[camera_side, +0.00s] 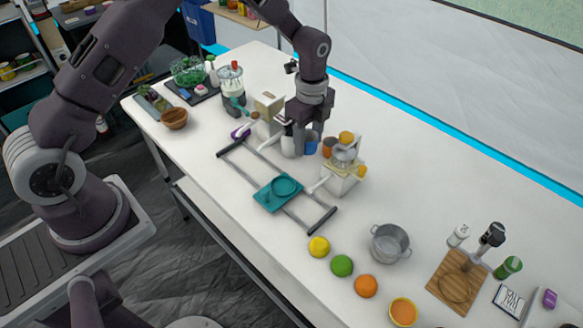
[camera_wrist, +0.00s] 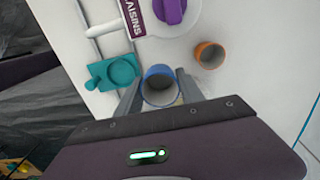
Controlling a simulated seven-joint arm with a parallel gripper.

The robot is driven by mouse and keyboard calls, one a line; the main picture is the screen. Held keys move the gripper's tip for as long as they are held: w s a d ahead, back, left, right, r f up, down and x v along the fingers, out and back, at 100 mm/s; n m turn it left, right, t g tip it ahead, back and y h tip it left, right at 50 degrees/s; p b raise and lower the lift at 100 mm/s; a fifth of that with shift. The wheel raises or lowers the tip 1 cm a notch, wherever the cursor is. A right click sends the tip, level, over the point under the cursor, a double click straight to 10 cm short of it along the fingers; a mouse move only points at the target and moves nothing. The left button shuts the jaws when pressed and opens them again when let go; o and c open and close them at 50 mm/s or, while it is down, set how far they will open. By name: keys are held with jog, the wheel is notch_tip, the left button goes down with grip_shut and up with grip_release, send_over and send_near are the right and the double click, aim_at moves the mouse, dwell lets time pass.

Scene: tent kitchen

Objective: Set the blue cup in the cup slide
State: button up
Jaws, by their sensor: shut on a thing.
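The blue cup (camera_side: 311,146) is upright under my gripper (camera_side: 305,133) in the side view. In the wrist view the blue cup (camera_wrist: 160,84) is between my gripper's two fingers (camera_wrist: 160,95), which are shut on it. I cannot tell whether its base touches the table. The cup slide has a teal carriage (camera_side: 268,198) with an empty round holder, on two rails in front of and left of the cup. The carriage (camera_wrist: 99,84) also shows left of the cup in the wrist view.
An orange cup (camera_side: 328,147) and a juicer-like machine (camera_side: 341,184) stand close to the right of the blue cup. Fruits and a metal pot (camera_side: 391,243) stand farther right.

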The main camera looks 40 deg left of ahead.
send_over(283, 187)
jog(key=shift+f, duration=3)
jog(key=shift+f, duration=0.1)
jog(key=shift+r, duration=0.65)
jog(key=shift+f, duration=0.8)
jog(key=shift+r, duration=0.1)
jog(key=shift+r, duration=0.75)
jog(key=shift+f, duration=0.8)
